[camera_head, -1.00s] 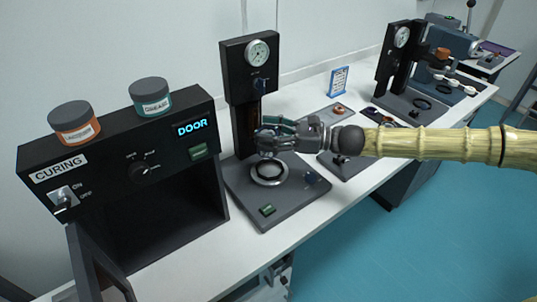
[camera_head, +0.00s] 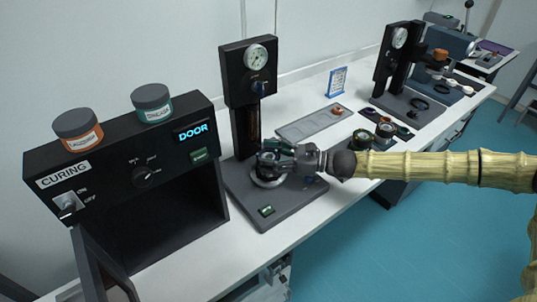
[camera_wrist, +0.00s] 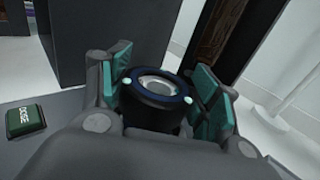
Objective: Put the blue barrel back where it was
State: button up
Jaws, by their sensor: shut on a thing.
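The blue barrel (camera_wrist: 158,90) shows in the wrist view as a dark ring-shaped piece with a blue rim and a pale, hollow centre. The teal pads of my gripper (camera_wrist: 158,98) are closed on it from both sides. In the head view my gripper (camera_head: 272,160) is low over the metal ring (camera_head: 268,178) on the base of the near black press (camera_head: 248,80). The barrel is mostly hidden there by the fingers, and I cannot tell whether it touches the ring.
A black curing box (camera_head: 110,165) with an open door stands left, with two jars on top. A green DOSE button (camera_head: 266,210) is on the press base. A grey tray (camera_head: 310,124) and a dark holder with round parts (camera_head: 378,136) lie to the right.

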jog(key=o, duration=1.2)
jog(key=shift+r, duration=0.15)
jog(key=d+b, duration=0.1)
jog(key=d, duration=0.3)
jog(key=s+d, duration=0.1)
jog(key=d, duration=0.3)
jog(key=s+d+b, duration=0.1)
jog(key=d, duration=0.3)
jog(key=shift+b, duration=0.3)
jog(key=shift+a, duration=0.1)
